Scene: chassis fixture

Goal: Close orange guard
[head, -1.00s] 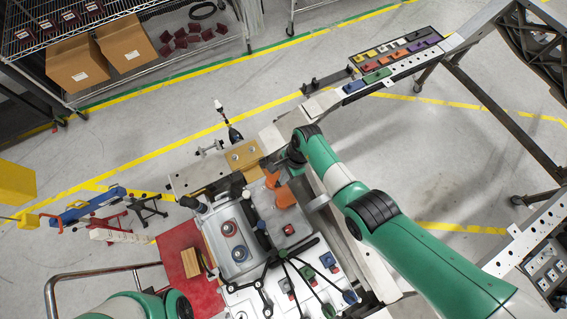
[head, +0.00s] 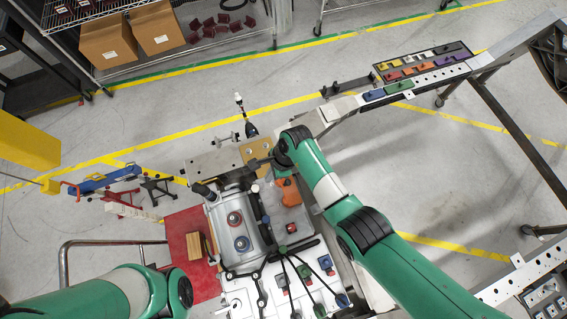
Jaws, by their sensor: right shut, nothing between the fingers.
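The orange guard (head: 288,191) sits on the chassis fixture, on a pale, clear-looking plate right of the silver cylindrical housing (head: 236,222). It shows as one compact orange shape; its hinge cannot be made out. My right arm reaches in from the lower right. My right gripper (head: 259,163) is shut and empty, over the tan plate (head: 257,150) just above and left of the guard, apart from it in the picture. The right wrist partly covers that area. My left arm is at the lower left, its gripper not visible.
Black cables (head: 291,266) and coloured knobs lie on the fixture's lower part. A red mat (head: 190,228) is at its left. A rail with a tray of coloured blocks (head: 422,62) runs to the upper right.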

